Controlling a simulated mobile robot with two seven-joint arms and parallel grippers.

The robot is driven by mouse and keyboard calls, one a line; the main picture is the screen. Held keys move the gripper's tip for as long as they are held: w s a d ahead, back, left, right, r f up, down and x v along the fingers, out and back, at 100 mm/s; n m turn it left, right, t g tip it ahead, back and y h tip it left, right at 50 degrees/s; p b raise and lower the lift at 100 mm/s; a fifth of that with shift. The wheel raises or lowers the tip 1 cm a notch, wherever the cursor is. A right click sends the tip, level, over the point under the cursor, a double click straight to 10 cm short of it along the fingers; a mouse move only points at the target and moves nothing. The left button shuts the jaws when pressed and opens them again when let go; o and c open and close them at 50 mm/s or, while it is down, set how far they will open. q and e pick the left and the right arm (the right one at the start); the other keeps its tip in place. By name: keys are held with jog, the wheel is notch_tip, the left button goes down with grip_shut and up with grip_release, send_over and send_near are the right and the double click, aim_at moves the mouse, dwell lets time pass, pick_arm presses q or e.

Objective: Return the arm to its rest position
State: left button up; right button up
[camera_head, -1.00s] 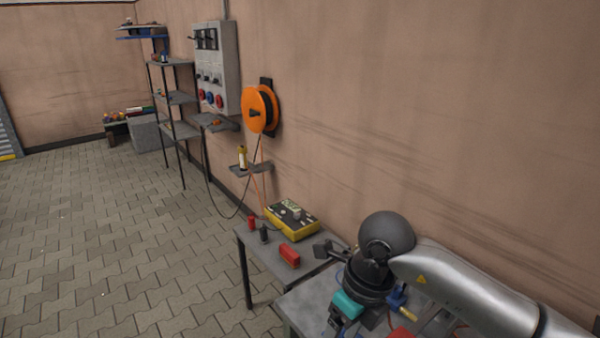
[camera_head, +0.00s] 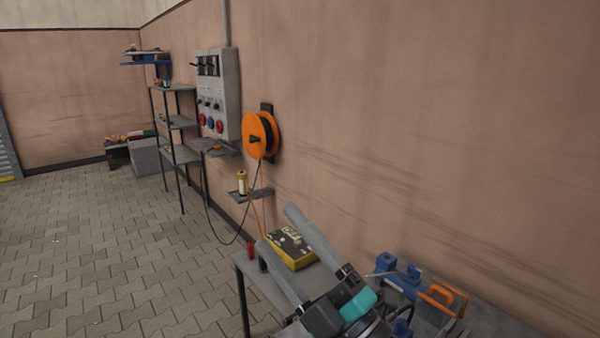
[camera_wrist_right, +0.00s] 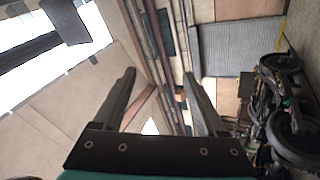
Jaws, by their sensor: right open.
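My right gripper (camera_head: 277,226) is raised in front of the small grey table (camera_head: 262,287) by the wall, at the lower middle of the head view. Its two long grey fingers are spread apart and point up and to the left. Nothing is between them. In the right wrist view the same open gripper (camera_wrist_right: 160,74) has only the far hall behind it. The fingers and wrist hide part of the table top. My left gripper is not in view.
A yellow box (camera_head: 291,251) and a small red object (camera_head: 251,249) are on the table. A workbench at right holds blue and orange tools (camera_head: 441,297). An orange cable reel (camera_head: 257,137) hangs on the wall. The paved floor (camera_head: 110,260) at left is clear.

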jog(key=w+d+f+m+t+h, duration=0.35)
jog(key=d+m+h, duration=0.35)
jog(key=m+h, duration=0.25)
jog(key=s+d+f+m+g+h, duration=0.25)
jog(key=d+f+m+h, duration=0.2)
jog(key=f, duration=0.35)
jog(key=s+d+f+m+g+h, duration=0.25)
jog(key=d+f+m+g, duration=0.2)
jog(key=f, duration=0.45)
jog(key=s+d+f+m+g, duration=0.25)
jog(key=s+f+g, duration=0.9)
jog(key=s, duration=0.65)
notch_tip(320, 180, down, 29)
jog(key=s+b, duration=0.2)
jog(key=b, duration=0.3)
pick_arm(q)
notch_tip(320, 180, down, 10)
jog(key=b, duration=0.5)
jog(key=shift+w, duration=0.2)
pick_arm(e)
jog(key=s+d+f+g, duration=0.1)
jog(key=s+d+f, duration=0.1)
jog(key=s+f, duration=1.3)
notch_tip(320, 180, down, 3)
jog(key=shift+f, duration=0.15)
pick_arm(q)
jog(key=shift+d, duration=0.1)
